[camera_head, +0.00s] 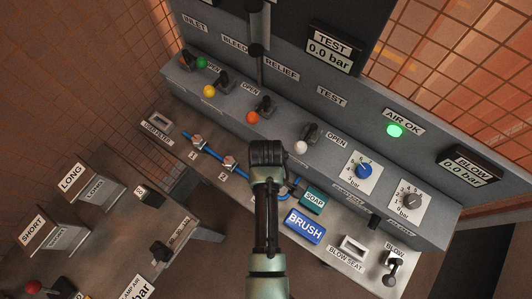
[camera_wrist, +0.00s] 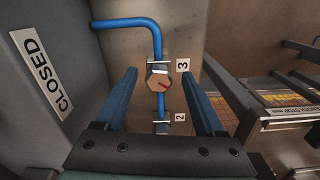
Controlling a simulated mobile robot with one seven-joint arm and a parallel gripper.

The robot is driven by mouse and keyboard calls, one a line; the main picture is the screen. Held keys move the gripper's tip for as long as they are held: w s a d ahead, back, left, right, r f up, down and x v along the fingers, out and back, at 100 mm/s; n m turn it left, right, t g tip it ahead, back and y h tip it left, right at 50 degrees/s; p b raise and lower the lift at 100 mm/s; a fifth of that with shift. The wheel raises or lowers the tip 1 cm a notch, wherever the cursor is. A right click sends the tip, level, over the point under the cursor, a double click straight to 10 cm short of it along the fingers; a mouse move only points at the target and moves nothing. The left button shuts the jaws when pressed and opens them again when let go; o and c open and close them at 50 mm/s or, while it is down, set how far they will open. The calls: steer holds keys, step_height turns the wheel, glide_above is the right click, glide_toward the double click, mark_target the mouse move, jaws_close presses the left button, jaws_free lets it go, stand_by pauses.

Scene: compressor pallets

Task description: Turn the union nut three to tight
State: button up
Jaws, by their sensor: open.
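Union nut three (camera_wrist: 158,81) is a brassy hex nut with a red mark, on a blue pipe (camera_wrist: 130,23) beside the "3" label (camera_wrist: 183,65) in the wrist view. My gripper (camera_wrist: 162,72) is open, with one blue finger on either side of the nut in the picture. Gaps show between the nut and both fingers; I cannot tell how far above it the tips are. In the head view my arm hides nut three and the fingers.
Nut two (camera_head: 229,162) and nut one (camera_head: 197,140) sit along the same pipe. The blue BRUSH block (camera_head: 305,226) and teal SOAP block (camera_head: 312,200) lie right of my arm. A panel with valve knobs and dials rises behind; a CLOSED plate (camera_wrist: 42,73) is at left.

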steer(key=shift+f, duration=0.65)
jaws_close()
